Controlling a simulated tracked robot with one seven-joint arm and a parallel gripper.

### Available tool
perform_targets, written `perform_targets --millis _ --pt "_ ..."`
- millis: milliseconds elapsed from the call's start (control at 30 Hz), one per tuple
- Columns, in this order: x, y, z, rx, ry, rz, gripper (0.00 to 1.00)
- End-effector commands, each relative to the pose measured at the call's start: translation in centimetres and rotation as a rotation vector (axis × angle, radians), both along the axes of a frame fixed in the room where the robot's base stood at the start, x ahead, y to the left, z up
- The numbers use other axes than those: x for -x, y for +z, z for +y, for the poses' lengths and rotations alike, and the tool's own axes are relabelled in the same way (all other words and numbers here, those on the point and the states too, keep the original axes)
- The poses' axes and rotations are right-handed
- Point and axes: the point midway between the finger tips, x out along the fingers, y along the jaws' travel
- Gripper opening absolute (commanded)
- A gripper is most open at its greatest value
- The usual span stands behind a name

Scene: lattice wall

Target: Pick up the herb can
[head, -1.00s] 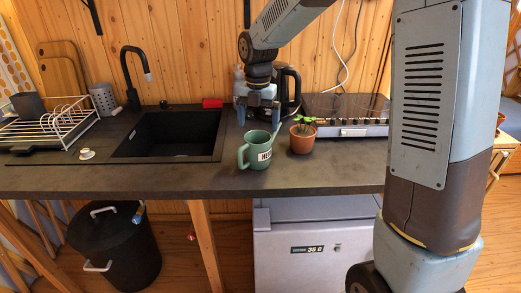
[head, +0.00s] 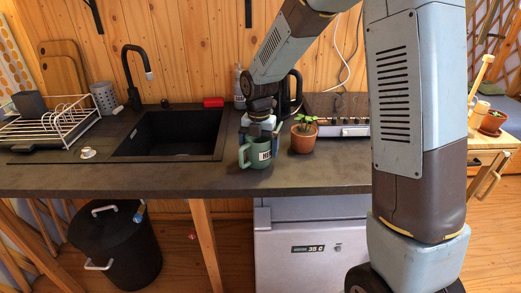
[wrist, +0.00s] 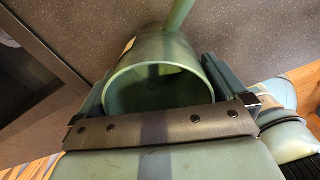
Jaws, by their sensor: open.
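The herb can (head: 256,155) is a green, mug-shaped can with a side handle and a partly visible white label. It stands upright on the dark worktop, right of the sink. My gripper (head: 261,132) is over it from above, hiding part of its rim. In the wrist view, the open mouth of the can (wrist: 160,88) lies between the two fingers of my gripper (wrist: 160,85), one on each side. The fingers are open, and I cannot tell whether either touches the can. The handle points toward the top of the wrist view.
A potted plant (head: 304,136) stands close to the right of the can. A hob (head: 345,130) and a black kettle (head: 293,92) are behind. The sink (head: 175,133) and a dish rack (head: 50,128) are to the left. The worktop's front strip (head: 200,180) is clear.

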Motion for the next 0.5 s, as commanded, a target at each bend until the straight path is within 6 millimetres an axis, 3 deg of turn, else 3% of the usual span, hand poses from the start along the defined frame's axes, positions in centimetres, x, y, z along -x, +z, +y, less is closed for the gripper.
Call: perform_targets --millis 133,500 --pt "-0.02 0.01 -0.01 0.000 0.000 0.000 1.00" --pt "-0.05 -0.04 0.12 0.001 0.002 0.001 0.65"
